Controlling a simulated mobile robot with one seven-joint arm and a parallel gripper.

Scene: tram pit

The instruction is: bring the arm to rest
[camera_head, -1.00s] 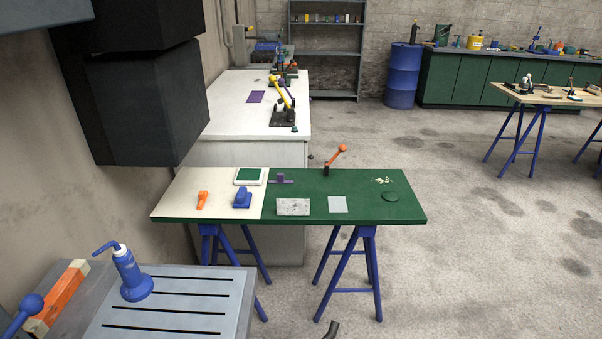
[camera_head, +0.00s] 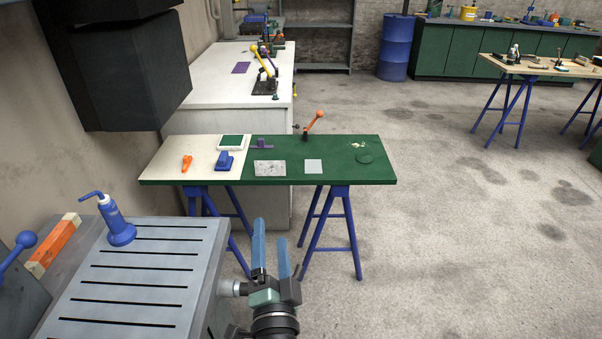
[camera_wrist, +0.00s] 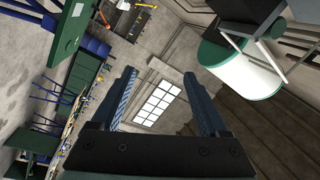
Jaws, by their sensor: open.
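My gripper (camera_head: 270,250) is in the lower middle of the head view, with its two blue fingers pointing up and apart. It is empty. It is in front of the green and white trestle table (camera_head: 330,177) and just right of the slotted metal table (camera_head: 150,262). I cannot tell how far it is from either. In the wrist view the two fingers (camera_wrist: 163,100) are spread, with only the room and a bright window between them.
A blue squeeze bottle (camera_head: 118,222) stands on the slotted table. The trestle table carries an orange-handled tool (camera_head: 314,122), a blue block (camera_head: 224,161) and flat plates. A black box (camera_head: 120,75) hangs at upper left. Open concrete floor (camera_head: 450,250) lies to the right.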

